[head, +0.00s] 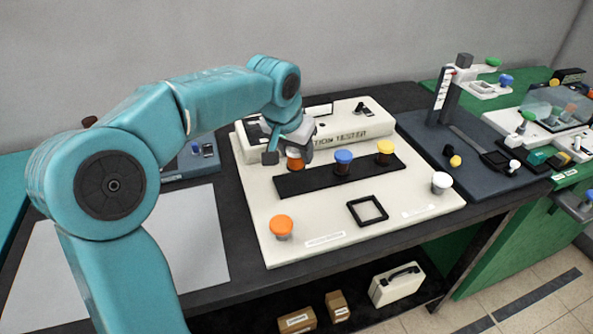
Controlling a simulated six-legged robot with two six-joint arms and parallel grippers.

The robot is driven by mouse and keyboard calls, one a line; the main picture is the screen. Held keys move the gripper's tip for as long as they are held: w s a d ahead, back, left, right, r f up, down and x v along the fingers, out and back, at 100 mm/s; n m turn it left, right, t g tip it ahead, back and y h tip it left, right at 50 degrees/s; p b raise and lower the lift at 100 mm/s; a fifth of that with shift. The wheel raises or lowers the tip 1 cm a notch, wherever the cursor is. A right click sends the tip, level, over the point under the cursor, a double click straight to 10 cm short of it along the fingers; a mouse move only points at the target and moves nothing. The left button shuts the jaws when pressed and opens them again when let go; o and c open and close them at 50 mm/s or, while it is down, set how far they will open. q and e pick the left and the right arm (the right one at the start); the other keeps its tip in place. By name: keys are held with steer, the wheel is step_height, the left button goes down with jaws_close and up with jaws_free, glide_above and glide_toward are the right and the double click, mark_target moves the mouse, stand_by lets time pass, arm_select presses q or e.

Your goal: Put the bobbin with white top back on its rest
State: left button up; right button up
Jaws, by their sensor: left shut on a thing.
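The bobbin with a white top (441,181) stands upright near the right edge of the cream tester board (330,238). My left gripper (289,153) is at the left end of the black strip (310,184), shut on an orange-brown bobbin (295,163). The fingers partly hide that bobbin, and I cannot tell whether it touches the strip. A blue-topped bobbin (343,160) and a yellow-topped bobbin (385,150) stand on the strip. An orange-topped bobbin (281,226) stands at the board's front left. I cannot tell which spot is the white-topped bobbin's rest. My right gripper is not in view.
A black square frame (353,214) lies on the front of the board. The tester housing (360,123) rises behind the strip. A dark blue station (467,182) is to the right. A pale sheet (205,250) covers the left tabletop. Boxes and a white case (397,288) are below.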

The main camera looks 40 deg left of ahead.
mark_target(296, 163)
arm_select(q)
steer(key=shift+f+b, duration=0.5)
steer(key=shift+f, duration=1.7)
steer(key=shift+f, duration=0.15)
steer(key=o, duration=1.2)
steer(key=shift+r, duration=0.5)
steer(key=p+v, duration=0.2)
steer(key=v, duration=0.9)
steer(key=shift+s+d+r, duration=0.1)
steer(key=shift+d+r, duration=0.05)
